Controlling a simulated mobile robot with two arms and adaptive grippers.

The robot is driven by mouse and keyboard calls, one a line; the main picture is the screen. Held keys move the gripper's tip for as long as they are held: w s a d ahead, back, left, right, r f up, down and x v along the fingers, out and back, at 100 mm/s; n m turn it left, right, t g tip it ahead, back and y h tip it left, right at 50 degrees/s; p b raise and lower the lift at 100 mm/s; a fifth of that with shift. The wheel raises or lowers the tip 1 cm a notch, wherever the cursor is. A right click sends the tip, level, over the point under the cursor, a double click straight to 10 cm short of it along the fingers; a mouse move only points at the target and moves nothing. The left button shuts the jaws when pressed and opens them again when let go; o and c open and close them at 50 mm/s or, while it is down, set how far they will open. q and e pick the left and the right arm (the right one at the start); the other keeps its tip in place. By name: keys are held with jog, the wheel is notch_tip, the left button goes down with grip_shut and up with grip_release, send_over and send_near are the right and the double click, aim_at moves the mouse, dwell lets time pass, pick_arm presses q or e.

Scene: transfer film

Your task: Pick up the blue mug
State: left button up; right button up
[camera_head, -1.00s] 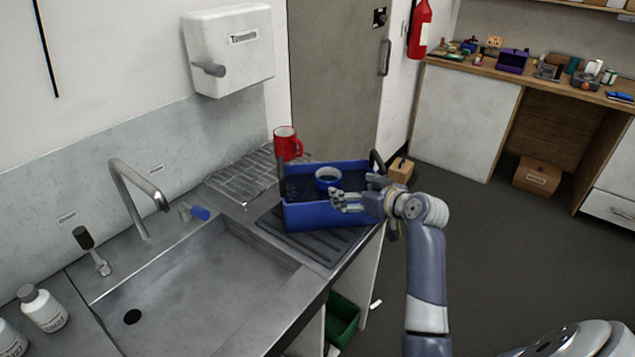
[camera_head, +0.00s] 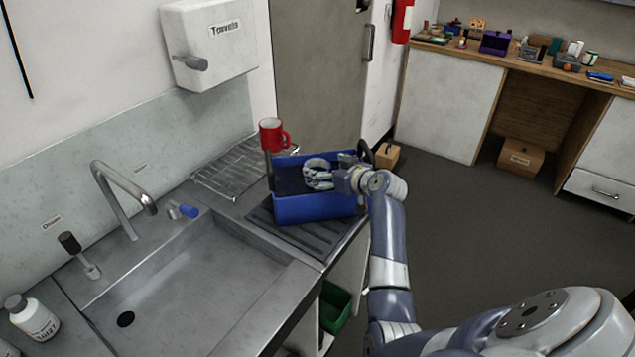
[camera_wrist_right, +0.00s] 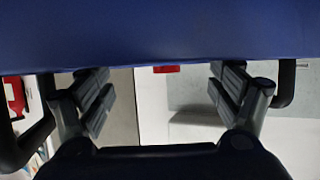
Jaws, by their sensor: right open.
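The blue tub (camera_head: 305,208) stands on the ribbed drainboard at the far end of the sink. My right gripper (camera_head: 318,178) is over the tub, its fingers open where the blue mug stands. The fingers cover most or all of the mug, so I cannot make out its outline or whether they touch it. In the right wrist view a broad blue surface (camera_wrist_right: 160,30) fills the top; I cannot tell if it is mug or tub. The open fingers (camera_wrist_right: 160,97) show below it with a gap between them. My left gripper is out of view.
A red mug (camera_head: 272,135) stands behind the tub, by the wire rack (camera_head: 230,172). The tap (camera_head: 125,190) and sink basin (camera_head: 190,285) lie to the left. A green bin (camera_head: 335,305) is below the counter. Open floor lies to the right.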

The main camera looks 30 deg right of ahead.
aim_at(311, 165)
jog(key=shift+d+f+p+x, duration=0.1)
jog(key=shift+f+p+x, duration=0.15)
jog(key=shift+x, duration=0.9)
jog(key=shift+d+f+p+x, duration=0.1)
jog(key=shift+p+x, duration=0.25)
jog(key=shift+x, duration=0.75)
jog(key=shift+s, duration=0.15)
jog(key=c, duration=1.7)
jog(key=shift+r, duration=0.1)
jog(key=shift+c, duration=0.5)
jog(key=shift+r, duration=0.1)
